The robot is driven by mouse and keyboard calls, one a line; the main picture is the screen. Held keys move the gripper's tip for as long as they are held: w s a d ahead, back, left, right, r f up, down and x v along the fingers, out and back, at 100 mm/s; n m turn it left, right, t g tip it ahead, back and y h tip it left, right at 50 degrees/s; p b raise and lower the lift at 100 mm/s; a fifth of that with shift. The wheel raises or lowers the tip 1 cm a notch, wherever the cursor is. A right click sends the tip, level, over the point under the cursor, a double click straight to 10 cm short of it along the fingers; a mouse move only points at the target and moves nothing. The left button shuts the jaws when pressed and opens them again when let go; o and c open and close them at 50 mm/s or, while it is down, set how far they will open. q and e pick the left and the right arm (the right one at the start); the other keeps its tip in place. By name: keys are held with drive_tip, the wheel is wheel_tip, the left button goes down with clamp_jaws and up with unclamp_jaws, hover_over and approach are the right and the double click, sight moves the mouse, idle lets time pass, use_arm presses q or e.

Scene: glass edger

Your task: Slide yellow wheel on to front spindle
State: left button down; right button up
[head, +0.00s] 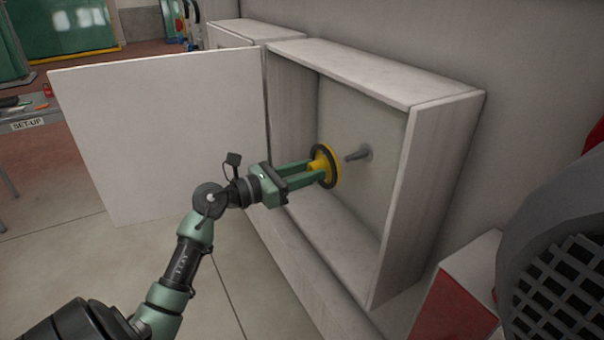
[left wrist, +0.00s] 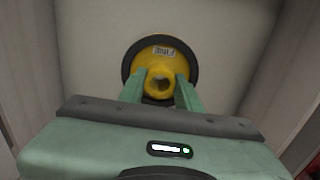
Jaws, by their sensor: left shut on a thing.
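The yellow wheel (head: 322,166) with a dark rim is held upright by my left gripper (head: 308,172), which is shut on its hub. In the left wrist view the wheel (left wrist: 160,55) faces the camera, with its hub (left wrist: 160,80) between the two fingers of the left gripper (left wrist: 160,93). The front spindle (head: 357,155), a short grey pin, sticks out of the back wall of the open cabinet. In the head view the wheel is left of the spindle's tip, with a small gap between them. The wheel hides the spindle in the left wrist view. My right gripper is not in view.
The white cabinet (head: 472,106) is open, and its door (head: 165,130) is swung out to the left. Its side walls and floor surround the wheel. A dark grille (head: 560,275) and a red panel (head: 455,305) are at lower right. A set-up table (head: 28,125) stands far left.

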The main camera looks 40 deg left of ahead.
sight(345, 159)
use_arm(q)
drive_tip(key=shift+w+d+r, duration=0.1)
drive_tip(key=shift+w+d, duration=0.1)
drive_tip(key=shift+w, duration=0.3)
drive_tip(key=shift+x, duration=0.75)
drive_tip(key=shift+w+d, duration=0.2)
drive_tip(key=shift+w, duration=0.3)
drive_tip(key=shift+w+d, duration=0.1)
drive_tip(key=shift+w, duration=0.15)
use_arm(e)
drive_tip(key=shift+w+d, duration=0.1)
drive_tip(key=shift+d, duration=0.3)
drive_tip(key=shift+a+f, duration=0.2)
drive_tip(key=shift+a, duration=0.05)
use_arm(q)
drive_tip(key=shift+x, duration=1.35)
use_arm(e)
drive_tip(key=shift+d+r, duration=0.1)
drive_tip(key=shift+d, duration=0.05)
use_arm(q)
drive_tip(key=shift+x, duration=2.3)
